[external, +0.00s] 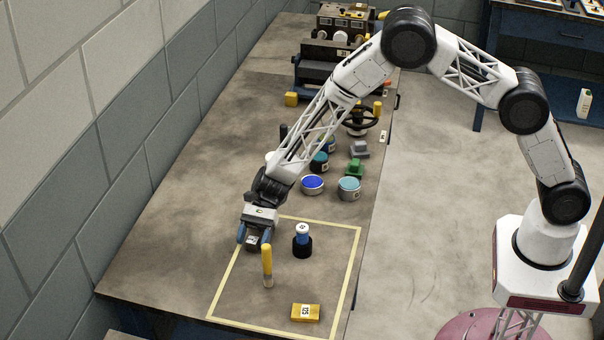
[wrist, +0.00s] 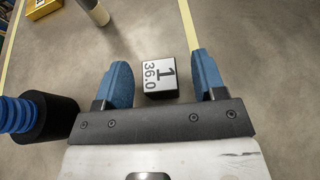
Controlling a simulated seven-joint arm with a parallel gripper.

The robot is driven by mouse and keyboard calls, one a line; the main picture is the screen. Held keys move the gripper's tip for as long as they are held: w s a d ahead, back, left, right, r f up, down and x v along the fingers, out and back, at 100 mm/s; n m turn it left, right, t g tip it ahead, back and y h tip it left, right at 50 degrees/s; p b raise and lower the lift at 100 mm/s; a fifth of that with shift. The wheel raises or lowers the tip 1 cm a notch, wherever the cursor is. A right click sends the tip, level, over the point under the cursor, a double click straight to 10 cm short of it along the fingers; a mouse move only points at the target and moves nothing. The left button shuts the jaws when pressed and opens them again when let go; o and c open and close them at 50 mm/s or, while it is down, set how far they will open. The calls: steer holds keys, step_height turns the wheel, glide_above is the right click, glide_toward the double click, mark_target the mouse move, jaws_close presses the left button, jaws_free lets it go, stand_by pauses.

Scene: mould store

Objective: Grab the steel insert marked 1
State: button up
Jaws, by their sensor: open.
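The steel insert marked 1 (wrist: 161,78) is a small dark block with a white top label that reads "1" and "36.0". In the wrist view it sits between the two blue fingers of my gripper (wrist: 164,80), with a gap on each side. In the external view the insert (external: 252,240) shows only in part under my gripper (external: 254,236), at the left line of the yellow taped square. My gripper points down and is open. I cannot tell exactly how far the fingertips are above the table.
Close by stand a yellow-topped post (external: 267,262) and a black holder with a blue, white-topped piece (external: 302,242). A yellow block marked 15 (external: 305,312) lies near the front tape. Paint tins (external: 312,185) and other items crowd the bench behind. The bench left of the tape is clear.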

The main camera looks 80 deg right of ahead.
steer(key=shift+a+f, duration=0.15)
steer(key=shift+a, duration=0.1)
stand_by(0.4)
steer(key=c, duration=1.2)
